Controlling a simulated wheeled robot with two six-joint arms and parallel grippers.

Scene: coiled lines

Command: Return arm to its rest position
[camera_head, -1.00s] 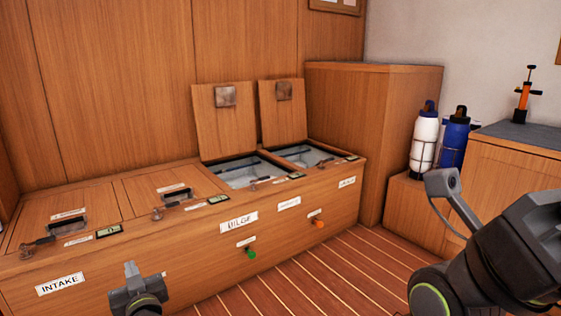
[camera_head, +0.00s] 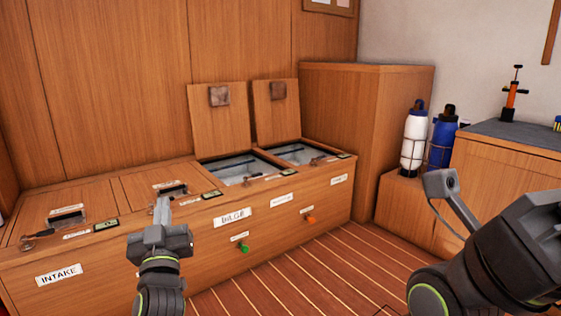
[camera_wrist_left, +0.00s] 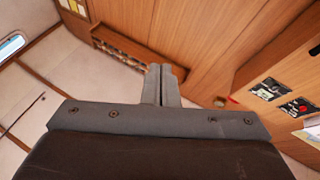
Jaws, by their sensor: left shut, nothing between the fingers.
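My left gripper (camera_head: 162,208) rises from the bottom of the head view, in front of the wooden bench. Its fingers are together and empty. The left wrist view shows the two closed fingers (camera_wrist_left: 161,85) side by side with nothing between them. My right arm (camera_head: 500,250) fills the lower right of the head view; its fingertips are not visible.
The wooden bench (camera_head: 60,245) has two raised lids (camera_head: 218,120) over open compartments and two closed lids on the left. White (camera_head: 413,140) and blue (camera_head: 442,140) bottles stand at right, beside a cabinet bearing an orange pump (camera_head: 513,95). Striped floor (camera_head: 300,275) is clear.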

